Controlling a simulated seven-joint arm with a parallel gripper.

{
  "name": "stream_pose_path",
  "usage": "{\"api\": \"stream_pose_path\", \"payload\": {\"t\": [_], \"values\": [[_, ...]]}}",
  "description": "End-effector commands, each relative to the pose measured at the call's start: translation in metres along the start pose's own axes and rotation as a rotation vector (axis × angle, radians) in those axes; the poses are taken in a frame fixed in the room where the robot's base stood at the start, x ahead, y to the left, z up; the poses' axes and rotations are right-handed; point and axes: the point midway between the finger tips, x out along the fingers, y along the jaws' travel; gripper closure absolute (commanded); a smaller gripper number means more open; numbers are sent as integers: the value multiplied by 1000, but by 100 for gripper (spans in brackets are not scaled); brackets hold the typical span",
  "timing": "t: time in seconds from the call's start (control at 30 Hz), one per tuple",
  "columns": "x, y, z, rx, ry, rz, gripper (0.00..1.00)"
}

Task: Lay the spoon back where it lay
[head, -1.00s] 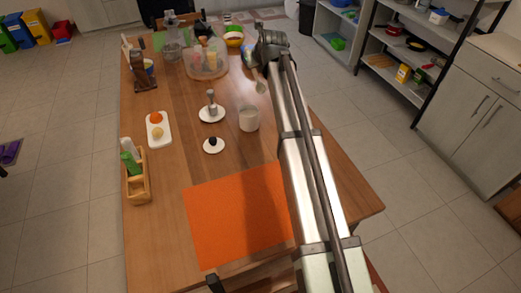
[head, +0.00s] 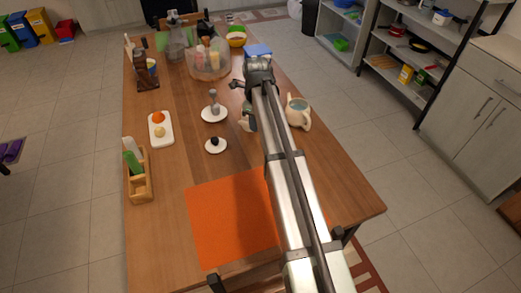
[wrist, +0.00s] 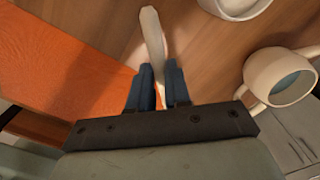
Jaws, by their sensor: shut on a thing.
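In the wrist view my gripper (wrist: 159,72) is shut on a pale spoon (wrist: 152,30). The spoon's light end points up in that view, away from the fingers, with the wooden tabletop below it. Its other end is hidden between or behind the fingers. In the head view my arm hides the spoon and the fingertips. An orange mat (head: 230,222) lies at the near part of the table; its edge also shows left of the fingers in the wrist view (wrist: 70,60).
A cream pot (head: 298,112) with open top stands right of my arm; it is close right of the fingers in the wrist view (wrist: 284,78). A small lid (head: 215,146), stand (head: 214,112) and wooden caddy (head: 139,186) stand left.

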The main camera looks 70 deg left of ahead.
Motion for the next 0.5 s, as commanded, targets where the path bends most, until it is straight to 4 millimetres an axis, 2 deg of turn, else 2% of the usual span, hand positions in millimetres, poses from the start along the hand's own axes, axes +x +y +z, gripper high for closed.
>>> {"api": "stream_pose_path", "payload": {"t": [0.17, 0.5], "values": [[9, 0, 0, -1, 31, 3, 100], [59, 0, -2, 0, 30, 3, 100]]}}
